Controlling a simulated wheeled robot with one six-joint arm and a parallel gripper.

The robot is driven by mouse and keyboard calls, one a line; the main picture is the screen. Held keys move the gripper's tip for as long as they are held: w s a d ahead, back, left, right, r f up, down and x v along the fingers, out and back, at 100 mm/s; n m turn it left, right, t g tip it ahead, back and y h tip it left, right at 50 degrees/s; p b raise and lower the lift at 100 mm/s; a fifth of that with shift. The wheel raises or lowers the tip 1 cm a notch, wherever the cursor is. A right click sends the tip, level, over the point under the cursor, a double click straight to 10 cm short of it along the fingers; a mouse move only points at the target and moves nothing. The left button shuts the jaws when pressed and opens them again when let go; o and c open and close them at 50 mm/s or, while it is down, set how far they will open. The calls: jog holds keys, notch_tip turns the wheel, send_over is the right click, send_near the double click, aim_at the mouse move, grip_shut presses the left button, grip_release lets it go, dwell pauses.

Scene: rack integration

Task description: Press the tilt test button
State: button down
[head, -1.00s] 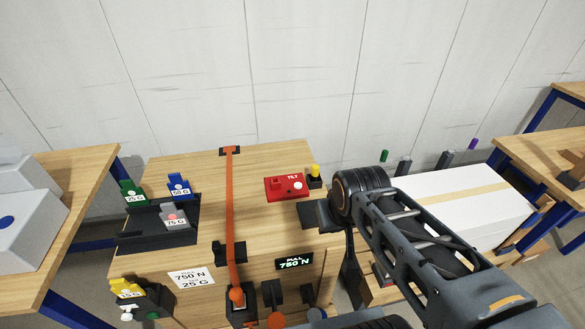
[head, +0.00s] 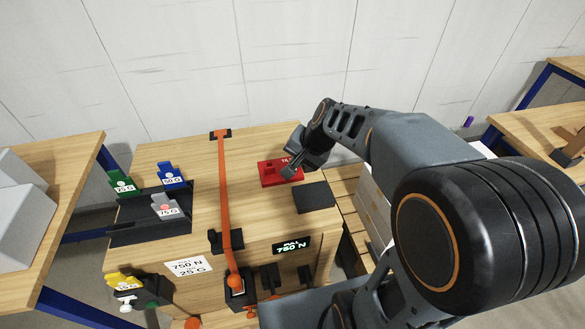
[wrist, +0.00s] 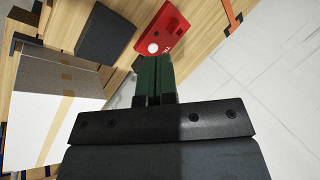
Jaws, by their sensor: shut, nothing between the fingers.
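The red tilt test box (head: 270,174) sits on the wooden table, right of the orange strap. In the head view my gripper (head: 288,171) is over its right part and hides the white button. In the wrist view the red box (wrist: 172,24) shows its round white button (wrist: 153,48) and part of the TILT lettering. My gripper's green fingers (wrist: 154,62) are shut and empty, with their tips just short of the button in the picture. I cannot tell whether they touch it.
A black pad (head: 315,197) lies in front of the box, right of the strap (head: 224,190). A black tray with colored tags (head: 150,215) is at the left. A white box (wrist: 50,120) stands beside the table.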

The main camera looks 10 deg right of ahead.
jog(key=w+d+f+m+t+y, duration=0.1)
jog(key=w+f+m, duration=0.4)
jog(key=w, duration=0.4)
jog(key=w+d+f+m+t+y, duration=0.1)
jog(key=w+d+f+m+t, duration=0.1)
jog(key=w+f+m, duration=0.3)
jog(key=w+m, duration=0.1)
jog(key=w, duration=0.3)
jog(key=shift+d+f+m+p, duration=0.2)
jog(key=shift+m+p, duration=0.1)
jog(key=shift+m, duration=0.1)
jog(key=shift+f, duration=0.1)
notch_tip(320, 180, down, 8)
jog(key=b, duration=0.6)
jog(key=shift+r, duration=0.25)
jog(key=shift+f+b, duration=0.5)
jog(key=shift+f, duration=0.05)
jog(key=shift+f+b, duration=0.8)
jog(key=shift+b, duration=0.2)
dwell(0.7)
dwell(0.4)
jog(key=shift+r+p, duration=0.55)
jog(key=shift+r, duration=0.25)
